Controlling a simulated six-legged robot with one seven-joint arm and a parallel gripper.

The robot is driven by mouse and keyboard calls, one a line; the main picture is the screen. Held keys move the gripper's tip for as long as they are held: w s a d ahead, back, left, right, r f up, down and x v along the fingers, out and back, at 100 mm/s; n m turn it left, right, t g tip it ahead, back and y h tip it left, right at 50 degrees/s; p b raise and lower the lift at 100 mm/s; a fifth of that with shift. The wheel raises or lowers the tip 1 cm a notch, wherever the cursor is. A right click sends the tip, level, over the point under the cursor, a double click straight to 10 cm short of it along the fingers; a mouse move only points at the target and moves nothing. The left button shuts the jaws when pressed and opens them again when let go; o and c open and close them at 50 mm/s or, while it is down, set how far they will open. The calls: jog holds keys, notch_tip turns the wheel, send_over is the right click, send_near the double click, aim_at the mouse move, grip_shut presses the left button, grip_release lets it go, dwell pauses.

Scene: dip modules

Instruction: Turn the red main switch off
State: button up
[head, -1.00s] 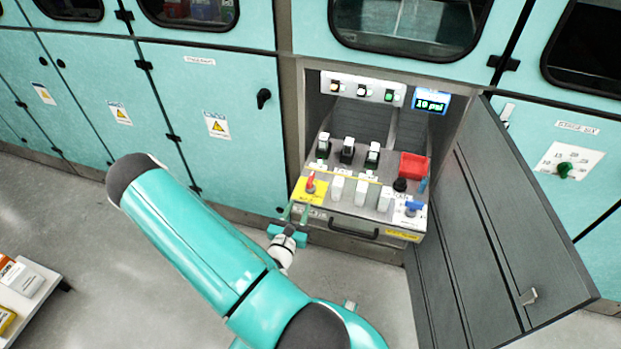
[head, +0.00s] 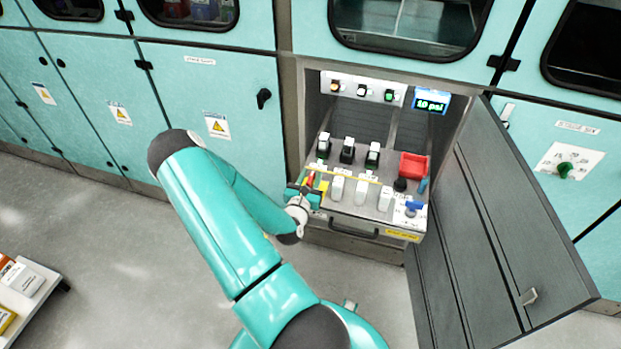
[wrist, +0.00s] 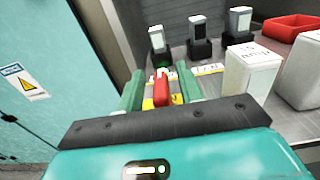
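The red main switch (head: 310,180) is a small red handle on a yellow plate at the front left corner of the pulled-out panel (head: 345,215). In the wrist view the red handle (wrist: 161,88) stands upright between the two green fingers of my gripper (wrist: 159,80). A gap shows on each side of the handle, so my gripper is open around it and not closed on it. In the head view my gripper (head: 309,186) partly hides the switch and its plate.
White blocks (head: 361,192) stand just right of the switch, with black-and-white modules (head: 347,151) behind. A red bin (head: 413,166) and blue valve (head: 413,206) are at the panel's right. The open grey door (head: 500,230) bounds the right; the teal cabinet (head: 215,90) the left.

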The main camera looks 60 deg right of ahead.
grip_shut()
jog(key=shift+m+g, duration=0.4)
jog(key=shift+g, duration=0.2)
jog(key=m+g, duration=0.3)
jog(key=g, duration=0.2)
jog(key=shift+w, duration=0.15)
jog(key=m+g+y, duration=0.2)
jog(key=m+g, duration=0.1)
jog(key=g, duration=0.1)
jog(key=m+g+y, duration=0.1)
jog(key=m+g, duration=0.1)
jog(key=g, duration=0.2)
jog(key=shift+m+y, duration=0.4)
jog(key=m+g+y, duration=0.5)
jog(key=y, duration=0.1)
jog(key=shift+y, duration=0.3)
jog(key=shift+m+g+y, duration=0.7)
jog(key=shift+m+y, duration=1)
jog(key=shift+y, duration=0.6)
